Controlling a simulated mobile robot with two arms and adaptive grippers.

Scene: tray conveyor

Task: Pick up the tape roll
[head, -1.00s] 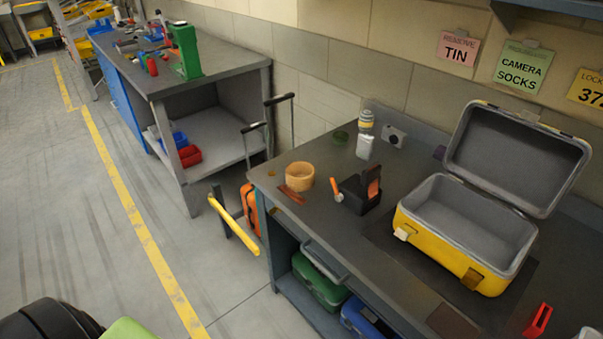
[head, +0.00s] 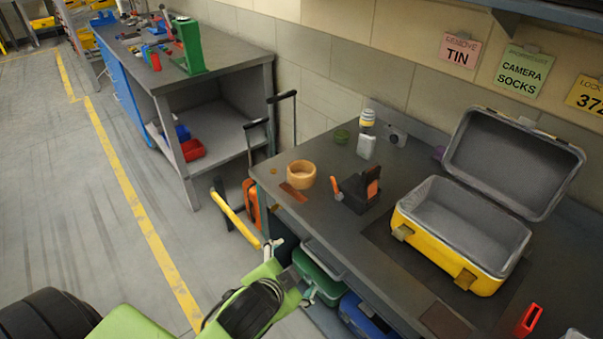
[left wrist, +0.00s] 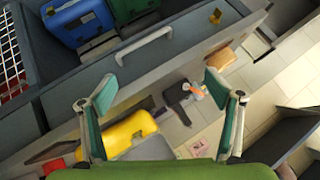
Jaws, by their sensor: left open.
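The tape roll (head: 301,174) is a tan ring lying flat on the workbench near its left end in the head view. In the left wrist view the tape roll (left wrist: 219,58) shows near the right fingertip, farther off. My left gripper (head: 292,270) is low in front of the bench's front edge, well apart from the roll. In the left wrist view my left gripper (left wrist: 160,84) has its teal fingers spread wide with nothing between them. My right gripper is not in view.
A brown flat piece (head: 295,192) lies beside the roll. A black holder (head: 356,192) with orange items and an open yellow case (head: 447,249) stand to its right. A yellow handle (head: 236,219) is left of the bench. Green (head: 320,276) and blue boxes sit below the top.

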